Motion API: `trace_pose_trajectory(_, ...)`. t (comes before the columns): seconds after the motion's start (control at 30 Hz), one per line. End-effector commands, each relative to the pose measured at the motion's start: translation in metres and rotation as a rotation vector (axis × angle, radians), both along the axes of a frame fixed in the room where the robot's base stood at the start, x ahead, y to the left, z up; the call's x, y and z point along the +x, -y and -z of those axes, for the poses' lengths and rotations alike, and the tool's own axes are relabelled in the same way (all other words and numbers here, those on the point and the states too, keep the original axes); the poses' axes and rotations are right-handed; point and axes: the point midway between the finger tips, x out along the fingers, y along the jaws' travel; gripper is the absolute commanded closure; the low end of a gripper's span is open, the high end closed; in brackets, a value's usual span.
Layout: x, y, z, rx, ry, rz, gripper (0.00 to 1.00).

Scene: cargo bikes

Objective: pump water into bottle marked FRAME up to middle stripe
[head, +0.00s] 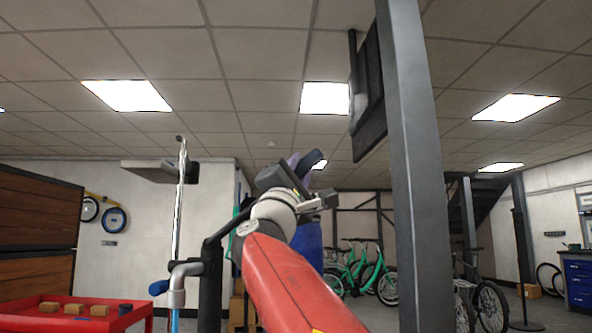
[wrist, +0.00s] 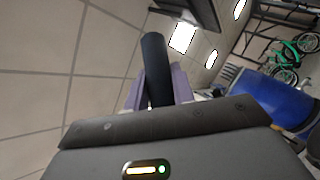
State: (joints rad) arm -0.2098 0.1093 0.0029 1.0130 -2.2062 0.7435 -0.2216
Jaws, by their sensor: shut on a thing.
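My gripper (head: 300,168) is raised at the centre of the head view, in front of the blue barrel (head: 307,238). In the wrist view, the purple fingers of my gripper (wrist: 158,88) are shut on a dark rounded bar (wrist: 153,52). The bar also shows dimly at the fingers in the head view (head: 314,156); what it belongs to is unclear. A grey bent pipe with a blue end (head: 180,283) stands left of my arm, beside a tall thin metal rod (head: 180,200). No bottle marked FRAME, stripe or water level can be made out.
A red tray-topped cart (head: 138,318) with several small blocks is at the lower left. A grey post (head: 408,190) rises right of my arm. Green bicycles (head: 362,270) stand behind. A blue drawer cabinet (head: 580,282) is at the far right.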

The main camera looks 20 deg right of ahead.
Motion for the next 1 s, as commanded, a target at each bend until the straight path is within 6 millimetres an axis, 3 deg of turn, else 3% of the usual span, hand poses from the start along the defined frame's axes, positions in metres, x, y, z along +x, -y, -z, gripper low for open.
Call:
trace_pose_trajectory(0.53,-0.008,0.041,0.084,0.405,0.080,-0.001,1.00)
trace_pose_trajectory(1.0,-0.009,0.050,0.145,0.704,0.139,0.001,1.00)
